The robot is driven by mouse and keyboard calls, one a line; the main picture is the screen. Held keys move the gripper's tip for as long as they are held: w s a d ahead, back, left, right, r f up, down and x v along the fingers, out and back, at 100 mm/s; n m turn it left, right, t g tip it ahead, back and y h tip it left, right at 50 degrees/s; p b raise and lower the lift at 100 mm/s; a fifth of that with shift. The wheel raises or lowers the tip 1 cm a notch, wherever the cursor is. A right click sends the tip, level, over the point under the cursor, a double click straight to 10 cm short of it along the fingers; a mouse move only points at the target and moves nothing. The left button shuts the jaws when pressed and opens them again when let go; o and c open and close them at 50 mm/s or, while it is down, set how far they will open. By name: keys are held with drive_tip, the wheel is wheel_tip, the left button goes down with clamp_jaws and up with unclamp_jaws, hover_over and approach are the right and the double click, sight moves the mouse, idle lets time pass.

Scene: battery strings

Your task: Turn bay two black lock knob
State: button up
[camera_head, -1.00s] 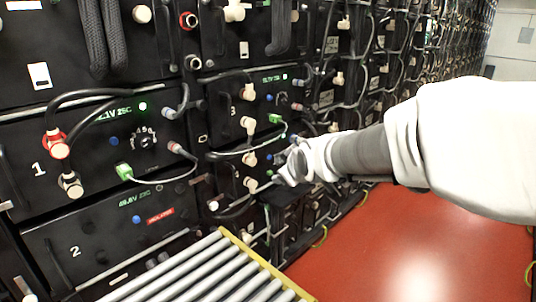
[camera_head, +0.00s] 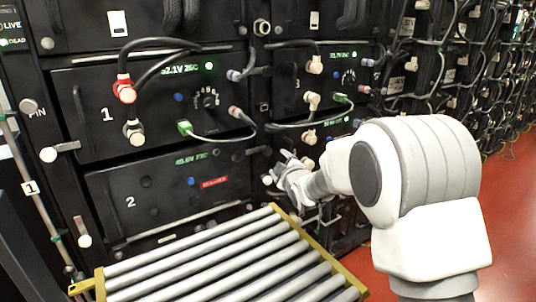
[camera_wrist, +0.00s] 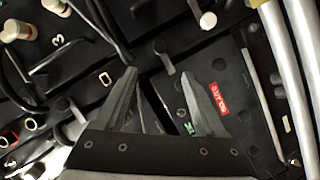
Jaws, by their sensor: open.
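Bay two (camera_head: 150,200) is a black panel marked 2 with a red label, below bay one. In the wrist view its face (camera_wrist: 205,85) lies on the right, turned on its side. A black knob with a short lever (camera_wrist: 162,48) sits on the frame beside that face; it looks like the lock knob. My gripper (camera_head: 278,172) is at the right edge of bay two. In the wrist view my gripper (camera_wrist: 174,68) is open and empty, with the knob seen between and just beyond its fingertips. I cannot tell the remaining distance. In the head view my gripper hides that spot.
A roller tray (camera_head: 215,265) with a yellow frame stands in front of bay two, below my gripper. Bay one (camera_head: 150,110) above has red and white plugs and a green-ended cable (camera_head: 185,128). Bay three's plugs (camera_head: 312,100) stick out at the right. Red floor is free at right.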

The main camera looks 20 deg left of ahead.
sight(268, 151)
drive_tip(key=b+x, duration=0.2)
drive_tip(key=x, duration=1.3)
drive_tip(key=shift+w+a+f, duration=0.1)
drive_tip(key=shift+w+f, duration=0.05)
drive_tip(key=shift+w, duration=0.2)
clamp_jaws()
